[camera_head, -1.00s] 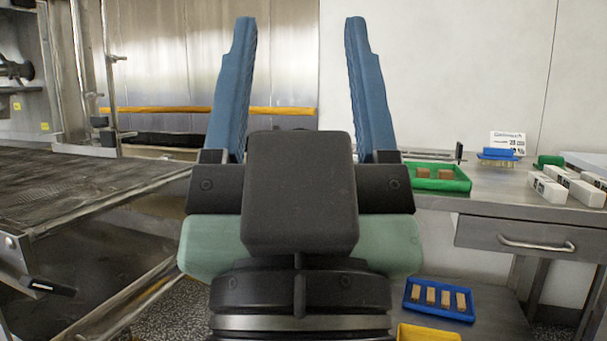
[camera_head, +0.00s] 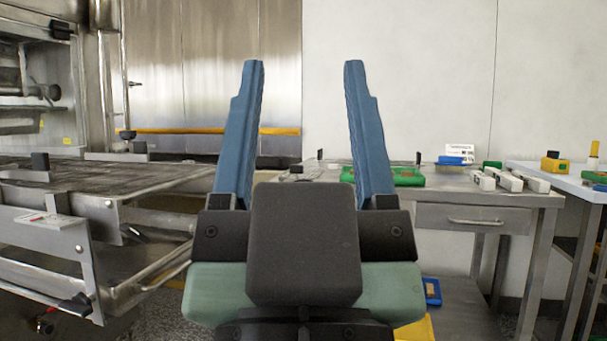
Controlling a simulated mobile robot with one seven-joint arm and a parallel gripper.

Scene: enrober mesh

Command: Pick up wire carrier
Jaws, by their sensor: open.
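My gripper (camera_head: 304,66) is open and empty in the middle of the head view, its two blue fingers pointing up and standing well apart. I cannot clearly identify a wire carrier. On the left, a dark mesh surface (camera_head: 110,179) lies on the steel frame of the enrober (camera_head: 149,217). My gripper appears in front of the gap between this machine and the steel bench (camera_head: 460,190) on the right, with nothing between its fingers. My gripper body hides part of the middle of the scene.
The bench carries a green tray (camera_head: 408,181), a blue item (camera_head: 450,160) and several white blocks (camera_head: 508,180). A blue tray (camera_head: 432,291) and a yellow item (camera_head: 416,330) sit lower down. A pale table (camera_head: 560,180) stands far right. Speckled floor shows in the gap.

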